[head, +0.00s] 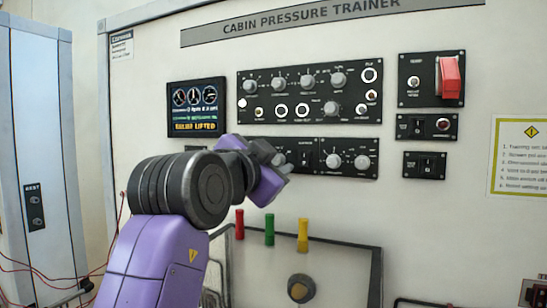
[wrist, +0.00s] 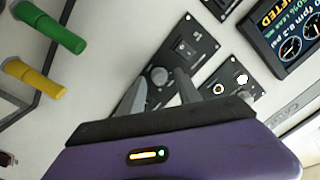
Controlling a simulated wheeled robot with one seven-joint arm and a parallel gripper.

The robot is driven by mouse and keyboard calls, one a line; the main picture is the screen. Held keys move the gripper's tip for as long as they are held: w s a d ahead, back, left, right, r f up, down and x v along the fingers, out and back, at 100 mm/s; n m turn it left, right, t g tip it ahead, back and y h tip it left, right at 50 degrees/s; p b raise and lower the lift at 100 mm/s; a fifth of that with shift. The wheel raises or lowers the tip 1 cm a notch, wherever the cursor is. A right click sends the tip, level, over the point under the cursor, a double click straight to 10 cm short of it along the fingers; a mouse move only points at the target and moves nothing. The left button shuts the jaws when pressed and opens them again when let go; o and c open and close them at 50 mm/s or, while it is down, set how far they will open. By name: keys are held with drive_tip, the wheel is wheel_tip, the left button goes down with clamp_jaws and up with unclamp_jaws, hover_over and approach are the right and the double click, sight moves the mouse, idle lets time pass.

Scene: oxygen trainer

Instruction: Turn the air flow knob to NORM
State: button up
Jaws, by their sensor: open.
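My gripper (head: 280,166) is at the lower left black panel (head: 304,144) in the head view, and its head hides the left part of that panel. In the wrist view my gripper (wrist: 161,88) is open, with its two grey fingers apart. A round grey knob (wrist: 159,76) on a black panel (wrist: 204,44) shows between the fingers, close to their tips; I cannot tell whether they touch it. A switch (wrist: 185,47) sits on the same panel beside the knob. The labels are too small to read, so I cannot confirm which knob is air flow or its setting.
Two more knobs (head: 333,161) sit on the adjoining panel to the right. A larger panel (head: 262,98) with several knobs is above, beside a dark display (head: 196,107). Red, green (head: 269,230) and yellow (head: 303,235) handles stick up below. A red switch cover (head: 449,77) is upper right.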

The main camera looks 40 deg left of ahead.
drive_tip(key=shift+c, duration=0.4)
clamp_jaws()
drive_tip(key=shift+n, duration=0.4)
drive_tip(key=n+p, duration=0.2)
drive_tip(key=n, duration=0.2)
drive_tip(key=shift+w+n, duration=0.1)
drive_tip(key=shift+n, duration=0.2)
drive_tip(key=shift+n+p, duration=1)
drive_tip(key=shift+n, duration=1.1)
